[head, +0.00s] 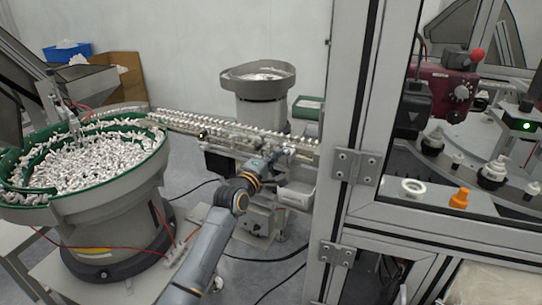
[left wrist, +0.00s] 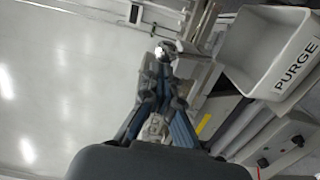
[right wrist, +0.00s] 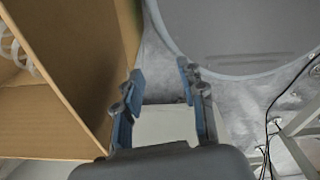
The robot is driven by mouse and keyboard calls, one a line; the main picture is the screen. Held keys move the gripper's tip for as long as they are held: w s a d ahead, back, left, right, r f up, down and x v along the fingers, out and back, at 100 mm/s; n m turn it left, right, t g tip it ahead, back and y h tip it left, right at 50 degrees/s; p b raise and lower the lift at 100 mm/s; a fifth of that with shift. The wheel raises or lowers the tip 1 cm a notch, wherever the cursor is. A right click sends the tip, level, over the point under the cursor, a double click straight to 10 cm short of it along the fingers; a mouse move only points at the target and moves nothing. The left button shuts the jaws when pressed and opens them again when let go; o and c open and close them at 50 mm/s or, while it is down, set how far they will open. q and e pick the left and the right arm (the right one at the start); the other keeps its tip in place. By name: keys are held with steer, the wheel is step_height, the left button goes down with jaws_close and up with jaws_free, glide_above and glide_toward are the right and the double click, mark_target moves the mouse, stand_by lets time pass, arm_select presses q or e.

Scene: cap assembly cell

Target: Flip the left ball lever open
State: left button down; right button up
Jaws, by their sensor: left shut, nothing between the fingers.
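My left gripper (head: 277,154) reaches in from the left to the near side of the linear feeder track (head: 240,132), close to its right end. In the left wrist view the left gripper's fingers (left wrist: 162,72) are shut with nothing between them. A shiny round ball (left wrist: 167,48), which looks like the ball lever's end, sits right at the fingertips. I cannot tell whether it touches them. The lever's arm is mostly hidden, and I cannot make the lever out in the head view. My right gripper (right wrist: 160,78) is open and empty in the right wrist view.
A white bin marked PURGE (left wrist: 240,62) is right of the left fingertips. A bowl feeder (head: 85,205) full of white parts stands left, another bowl (head: 258,82) behind the track. A grey frame post (head: 365,110) stands right. A cardboard box (right wrist: 60,75) is beside my right gripper.

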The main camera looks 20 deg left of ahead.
mark_target(288, 157)
arm_select(q)
steer(key=d+m+p, duration=0.1)
steer(key=m, duration=0.1)
steer(key=d+r+m+p, duration=0.1)
steer(key=m, duration=0.1)
steer(key=shift+s+d, duration=0.15)
steer(key=shift+d, duration=0.05)
steer(key=m, duration=0.1)
steer(key=d+m+p, duration=0.1)
steer(key=m, duration=0.1)
steer(key=shift+s+d+f, duration=0.1)
steer(key=shift+d+f, duration=0.05)
steer(key=shift+d, duration=0.15)
steer(key=shift+s+d+f+m+p, duration=0.15)
steer(key=shift+d+m+p, duration=0.35)
steer(key=shift+m, duration=0.6)
steer(key=shift+f, duration=0.1)
